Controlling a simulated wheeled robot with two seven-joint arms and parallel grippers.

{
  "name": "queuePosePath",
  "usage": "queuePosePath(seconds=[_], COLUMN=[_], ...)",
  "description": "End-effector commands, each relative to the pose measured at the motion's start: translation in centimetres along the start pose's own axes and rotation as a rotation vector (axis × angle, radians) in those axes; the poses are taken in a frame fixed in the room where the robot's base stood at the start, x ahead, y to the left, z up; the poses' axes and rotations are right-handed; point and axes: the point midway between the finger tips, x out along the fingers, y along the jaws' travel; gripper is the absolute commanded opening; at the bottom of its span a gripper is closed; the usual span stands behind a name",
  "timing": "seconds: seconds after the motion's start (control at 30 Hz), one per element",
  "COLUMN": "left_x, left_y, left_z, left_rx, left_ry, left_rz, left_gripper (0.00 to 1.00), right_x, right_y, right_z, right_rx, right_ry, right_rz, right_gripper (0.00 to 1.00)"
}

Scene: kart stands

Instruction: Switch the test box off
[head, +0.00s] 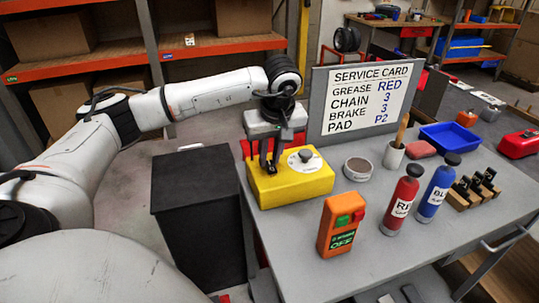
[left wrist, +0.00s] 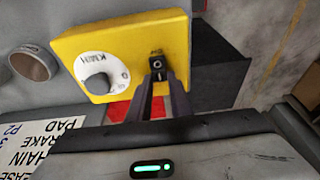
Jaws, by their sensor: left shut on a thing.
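The yellow test box (head: 290,188) sits at the left end of the grey table. On its top is a white dial plate with a grey knob (head: 304,157); these also show in the left wrist view (left wrist: 97,84). A small black switch (left wrist: 156,55) with a white ring mark stands near the box's edge. My left gripper (head: 268,170) points down at the box, its narrow fingers closed at the black switch, partly hiding it. In the left wrist view the fingertips (left wrist: 158,74) meet at the switch. My right gripper is out of view.
A round tin (head: 357,169), a red bottle (head: 400,200) and a blue bottle (head: 437,188) are to the right. A service card board (head: 360,104) stands behind. A black cabinet (head: 198,205) is left.

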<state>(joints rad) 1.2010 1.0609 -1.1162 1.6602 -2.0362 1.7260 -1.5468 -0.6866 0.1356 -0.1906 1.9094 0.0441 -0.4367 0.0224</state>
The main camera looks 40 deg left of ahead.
Motion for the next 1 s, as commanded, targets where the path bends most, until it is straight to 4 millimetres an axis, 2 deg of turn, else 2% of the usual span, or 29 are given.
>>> queuePosePath(seconds=[0.07, 0.1, 0.2, 0.57, 0.67, 1.0], left_x=[0.0, 0.0, 0.0, -0.4, -1.5, -8.0], left_y=[0.0, 0.0, 0.0, 0.1, 0.1, 0.1], left_z=[-0.1, -0.1, -0.1, -0.1, -0.1, 0.0], left_rx=[0.0, 0.0, 0.0, 0.0, 0.0, 0.0], left_ry=[0.002, 0.002, 0.001, -0.001, -0.001, 0.001], left_rz=[0.0, 0.0, 0.0, 0.001, 0.004, 0.003], left_gripper=[0.0, 0.2, 0.37, 0.38, 0.38, 0.38], right_x=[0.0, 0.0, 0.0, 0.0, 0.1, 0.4], right_y=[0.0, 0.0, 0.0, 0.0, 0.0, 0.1], right_z=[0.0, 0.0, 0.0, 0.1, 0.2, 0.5], right_rx=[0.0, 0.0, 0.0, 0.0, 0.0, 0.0], right_ry=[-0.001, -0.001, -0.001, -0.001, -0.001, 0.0], right_rz=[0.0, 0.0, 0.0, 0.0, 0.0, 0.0], right_gripper=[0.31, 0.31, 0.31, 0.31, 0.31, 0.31])
